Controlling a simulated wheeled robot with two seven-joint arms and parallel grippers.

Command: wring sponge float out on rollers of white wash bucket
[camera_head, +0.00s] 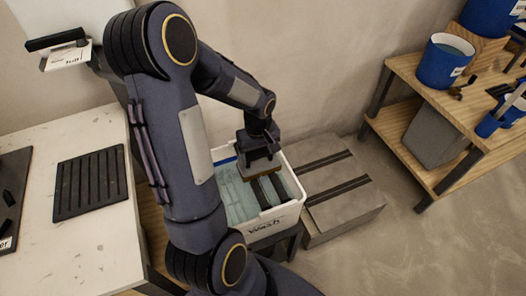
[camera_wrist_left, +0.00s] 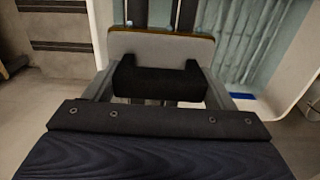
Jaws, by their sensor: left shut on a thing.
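The white wash bucket (camera_head: 282,217) stands in the middle of the head view, with bluish water inside. Its two dark rollers (camera_head: 268,190) lie across it and also show at the top of the left wrist view (camera_wrist_left: 150,12). My left gripper (camera_head: 258,156) is over the bucket, shut on the black handle of the sponge float (camera_wrist_left: 160,46). The float shows a grey plate with a tan edge, close to the rollers. I cannot tell whether its sponge touches them, as its underside is hidden. My right gripper is not in view.
A grey block with dark strips (camera_head: 340,205) stands right of the bucket. A white-topped table (camera_head: 90,235) with a black ribbed mat (camera_head: 91,182) is at left. A wooden shelf (camera_head: 420,98) at right holds a blue bucket (camera_head: 436,66) and tools. Floor between is clear.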

